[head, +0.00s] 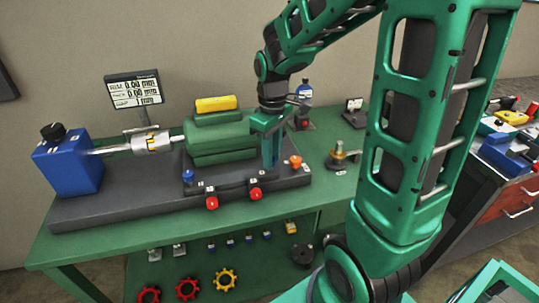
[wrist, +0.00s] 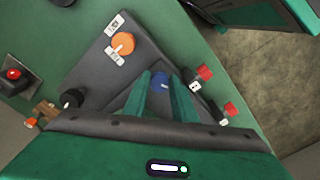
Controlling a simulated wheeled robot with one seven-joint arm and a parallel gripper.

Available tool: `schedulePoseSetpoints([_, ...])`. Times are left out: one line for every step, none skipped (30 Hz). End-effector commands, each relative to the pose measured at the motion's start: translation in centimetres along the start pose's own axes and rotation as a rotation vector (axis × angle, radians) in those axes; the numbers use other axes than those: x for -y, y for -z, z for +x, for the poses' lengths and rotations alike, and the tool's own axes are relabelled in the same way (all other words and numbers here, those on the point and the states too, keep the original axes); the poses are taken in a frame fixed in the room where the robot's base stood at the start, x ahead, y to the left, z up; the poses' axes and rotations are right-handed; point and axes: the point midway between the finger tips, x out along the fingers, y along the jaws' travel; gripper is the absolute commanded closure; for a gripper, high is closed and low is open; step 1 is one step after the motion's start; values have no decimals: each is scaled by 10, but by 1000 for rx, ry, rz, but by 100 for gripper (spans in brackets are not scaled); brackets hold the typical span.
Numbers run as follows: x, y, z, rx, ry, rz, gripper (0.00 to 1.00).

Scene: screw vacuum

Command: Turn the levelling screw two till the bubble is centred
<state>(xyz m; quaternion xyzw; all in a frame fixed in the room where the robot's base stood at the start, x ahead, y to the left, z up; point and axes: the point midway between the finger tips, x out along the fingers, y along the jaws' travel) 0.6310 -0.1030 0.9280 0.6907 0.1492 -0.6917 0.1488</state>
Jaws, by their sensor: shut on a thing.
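My gripper (head: 270,168) points down at the right end of the dark base (head: 130,208), beside the green motor (head: 215,135). In the wrist view its two fingers (wrist: 168,90) are closed around a blue screw head (wrist: 161,80). In the head view the fingers hide that screw. An orange screw (head: 296,161) stands just right of the gripper; it also shows in the wrist view (wrist: 122,44) with tags beside it. Another blue screw (head: 188,176) stands at the base's front left of the gripper. The tag numbers are too small to read. I cannot make out a bubble.
Red knobs (head: 211,202) (head: 255,194) stick out along the base's front edge, near the fingers. A display (head: 138,88) with mm readings stands behind the shaft coupling (head: 153,141). The green bench top (head: 330,190) is bare at the front right.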

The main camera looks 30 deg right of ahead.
Motion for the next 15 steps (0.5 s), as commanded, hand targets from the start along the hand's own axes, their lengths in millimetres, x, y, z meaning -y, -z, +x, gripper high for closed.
schedulePoseSetpoints([-2,4,-2,-11,-7,-27,98])
schedulePoseSetpoints([-2,4,-2,-11,-7,-44,98])
schedulePoseSetpoints([-2,4,-2,-11,-7,-64,98])
schedulePoseSetpoints([-2,4,-2,-11,-7,-78,98])
schedulePoseSetpoints([-2,4,-2,-11,-7,-90,98])
schedulePoseSetpoints([-2,4,-2,-11,-7,-106,98])
schedulePoseSetpoints([-2,4,-2,-11,-7,-116,98])
schedulePoseSetpoints([-2,4,-2,-11,-7,-125,98])
schedulePoseSetpoints([-3,4,-2,-11,-7,-136,98])
schedulePoseSetpoints([-3,4,-2,-11,-7,-143,98])
schedulePoseSetpoints([-3,4,-2,-11,-7,-148,98])
schedulePoseSetpoints([-3,4,-2,-11,-7,-155,98])
schedulePoseSetpoints([-3,4,-2,-11,-7,-159,98])
schedulePoseSetpoints([-3,4,-2,-11,-7,-163,98])
schedulePoseSetpoints([-3,4,-2,-11,-7,-166,98])
